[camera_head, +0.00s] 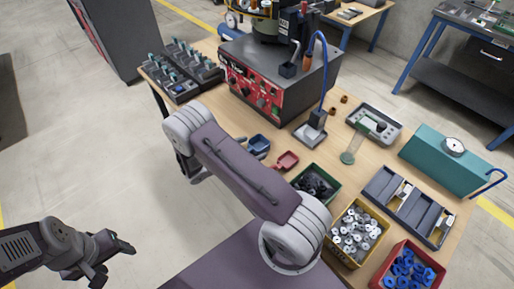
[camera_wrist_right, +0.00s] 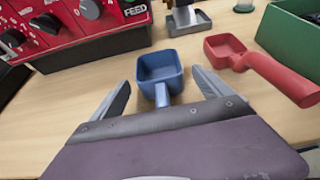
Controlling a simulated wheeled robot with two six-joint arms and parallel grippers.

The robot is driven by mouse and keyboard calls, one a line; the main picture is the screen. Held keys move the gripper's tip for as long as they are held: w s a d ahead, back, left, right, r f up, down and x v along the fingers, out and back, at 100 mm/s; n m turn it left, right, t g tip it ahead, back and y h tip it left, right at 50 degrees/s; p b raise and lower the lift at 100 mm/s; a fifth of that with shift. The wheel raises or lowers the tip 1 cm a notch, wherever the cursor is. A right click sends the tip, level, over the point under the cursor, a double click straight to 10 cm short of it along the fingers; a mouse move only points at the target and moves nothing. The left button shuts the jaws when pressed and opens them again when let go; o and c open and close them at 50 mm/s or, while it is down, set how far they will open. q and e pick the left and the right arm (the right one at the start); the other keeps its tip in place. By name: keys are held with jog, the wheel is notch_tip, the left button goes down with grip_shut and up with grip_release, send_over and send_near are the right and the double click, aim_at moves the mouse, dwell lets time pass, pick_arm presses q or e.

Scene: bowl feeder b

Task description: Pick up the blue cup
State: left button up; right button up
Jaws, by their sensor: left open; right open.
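The blue cup (camera_head: 259,143), a small square scoop with a short handle, sits on the wooden table near its front edge. In the right wrist view the blue cup (camera_wrist_right: 158,66) is straight ahead, with its handle pointing toward my right gripper (camera_wrist_right: 160,78). That gripper is open, with one finger on each side of the handle and nothing clamped. In the head view my right arm hides most of that gripper. My left gripper (camera_head: 114,264) is open and empty, away from the table at the lower left.
A red scoop (camera_wrist_right: 225,48) lies just right of the blue cup. Behind stands the feeder's red control panel (camera_head: 250,85). A green bin (camera_head: 328,180), a yellow bin (camera_head: 341,256) and a red bin (camera_head: 377,280) stand to the right. Floor at left is clear.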

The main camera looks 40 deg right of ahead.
aim_at(252, 148)
jog(key=x, duration=0.3)
jog(key=shift+d+f, duration=0.1)
jog(key=shift+d, duration=0.2)
jog(key=c, duration=1.7)
